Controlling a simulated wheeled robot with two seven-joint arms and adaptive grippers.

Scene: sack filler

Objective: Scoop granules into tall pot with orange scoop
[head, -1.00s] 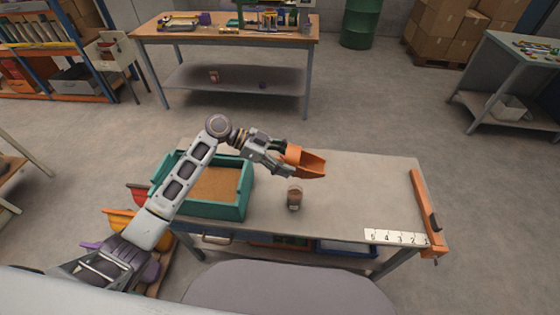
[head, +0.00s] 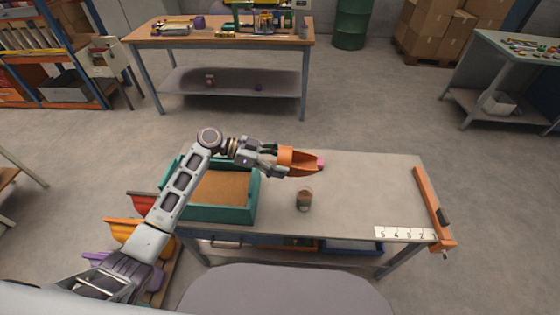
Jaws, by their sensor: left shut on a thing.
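My left gripper (head: 276,162) is shut on the orange scoop (head: 298,163) and holds it above the table, right of the teal bin. The scoop's mouth points right; whether granules lie in it I cannot tell. The pot (head: 304,200), small and see-through with dark brown content low in it, stands upright on the table, nearer to me than the scoop and apart from it. The teal bin (head: 208,213) holds tan granules (head: 222,188); my left arm hides its left part. My right gripper is out of view.
A small pink thing (head: 321,161) shows at the scoop's tip; whether it touches the scoop is unclear. A white numbered strip (head: 404,234) and an orange bar (head: 434,208) lie at the table's right end. The tabletop (head: 370,190) between pot and bar is clear.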

